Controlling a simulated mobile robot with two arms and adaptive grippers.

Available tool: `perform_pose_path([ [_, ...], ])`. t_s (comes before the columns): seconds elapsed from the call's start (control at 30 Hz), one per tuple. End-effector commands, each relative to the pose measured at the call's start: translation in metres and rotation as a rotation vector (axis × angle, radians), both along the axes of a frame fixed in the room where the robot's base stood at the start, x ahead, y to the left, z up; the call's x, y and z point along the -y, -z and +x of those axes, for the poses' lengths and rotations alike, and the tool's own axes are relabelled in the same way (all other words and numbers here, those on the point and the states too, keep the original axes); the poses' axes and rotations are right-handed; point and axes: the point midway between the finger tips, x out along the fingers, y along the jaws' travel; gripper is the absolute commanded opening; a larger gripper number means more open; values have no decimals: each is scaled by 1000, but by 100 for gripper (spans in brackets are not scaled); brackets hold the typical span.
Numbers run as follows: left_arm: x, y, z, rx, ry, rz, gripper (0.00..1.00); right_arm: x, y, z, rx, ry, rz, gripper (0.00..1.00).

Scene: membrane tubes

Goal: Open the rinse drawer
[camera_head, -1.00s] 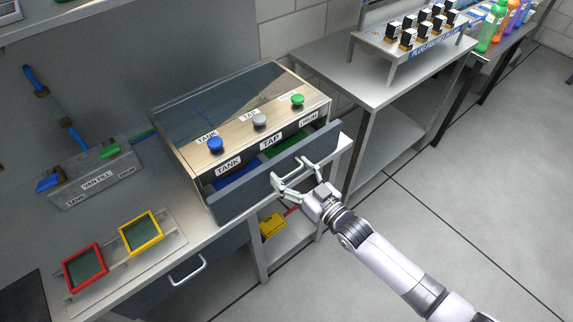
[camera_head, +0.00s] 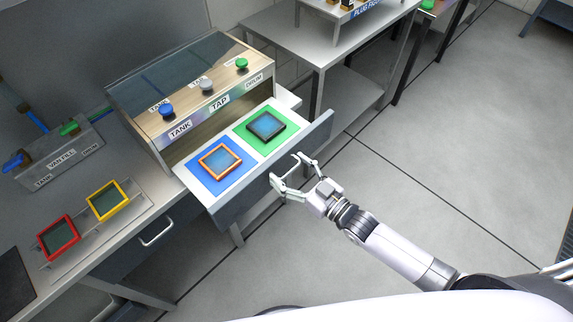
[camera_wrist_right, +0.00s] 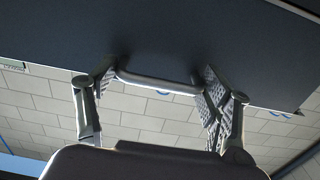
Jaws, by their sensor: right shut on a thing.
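The rinse drawer (camera_head: 275,175) is pulled well out of the wooden-topped box (camera_head: 187,92) with TANK, TAP and DRUM labels. Its inside shows a blue pad (camera_head: 203,178) with an orange-framed square (camera_head: 220,161) and a green pad (camera_head: 283,140) with a dark-framed square (camera_head: 264,126). My right gripper (camera_head: 287,174) is at the drawer's dark front. In the right wrist view it is shut on the drawer handle (camera_wrist_right: 157,81), a bar between its fingers. My left gripper is not in view.
Blue (camera_head: 167,111), grey (camera_head: 206,85) and green (camera_head: 242,64) knobs top the box. A red frame (camera_head: 58,238) and a yellow frame (camera_head: 107,201) stand on a rack at left. A steel table (camera_head: 285,38) stands behind. The floor (camera_head: 440,150) at right is clear.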

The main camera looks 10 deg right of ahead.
Motion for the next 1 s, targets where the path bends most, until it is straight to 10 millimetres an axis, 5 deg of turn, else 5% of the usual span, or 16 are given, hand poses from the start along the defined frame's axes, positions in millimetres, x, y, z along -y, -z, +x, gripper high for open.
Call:
perform_pose_path([
  [0.13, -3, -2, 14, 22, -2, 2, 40, 3, 3, -3, -3, 1, -10, 23],
  [0.4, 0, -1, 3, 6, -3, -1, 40, 3, 3, -3, -4, 1, -8, 23],
  [0.43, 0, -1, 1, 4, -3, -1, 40, 3, 3, -3, -4, 1, -8, 74],
  [0.57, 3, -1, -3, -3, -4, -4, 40, 3, 3, -3, -5, 1, -6, 82],
  [1.0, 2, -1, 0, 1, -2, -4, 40, 7, 5, -11, -9, -1, -6, 82],
])
